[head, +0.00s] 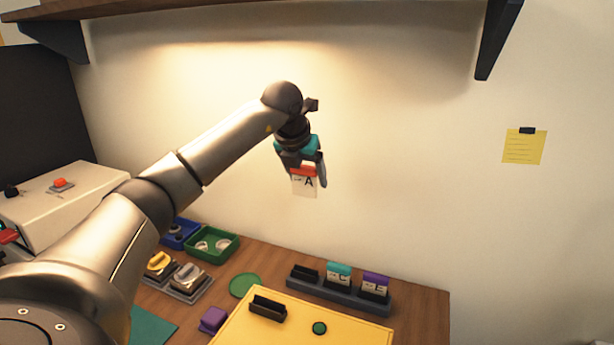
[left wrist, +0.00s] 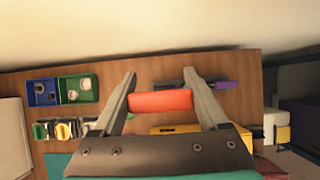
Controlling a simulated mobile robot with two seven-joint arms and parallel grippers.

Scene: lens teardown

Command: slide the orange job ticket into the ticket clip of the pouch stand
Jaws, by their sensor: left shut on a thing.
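The orange job ticket, a white card with an orange top and a letter A (head: 305,184), hangs upright in my left gripper (head: 307,170), high above the back of the table. In the left wrist view its orange top (left wrist: 160,101) sits between the fingers. A long dark rack (head: 340,292) at the back right has an empty-looking left slot (head: 304,273), a teal-topped ticket (head: 339,273) and a purple-topped ticket (head: 375,286). A dark slotted clip (head: 267,308) stands on a yellow board (head: 300,325). I cannot tell which is the pouch stand's clip. My right gripper is not in view.
Blue (head: 179,234) and green (head: 212,246) bins, holders with yellow and grey parts (head: 175,277), a green disc (head: 245,285) and a purple block (head: 213,320) lie left of the yellow board. A shelf (head: 250,8) overhangs the wall. Air around the ticket is clear.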

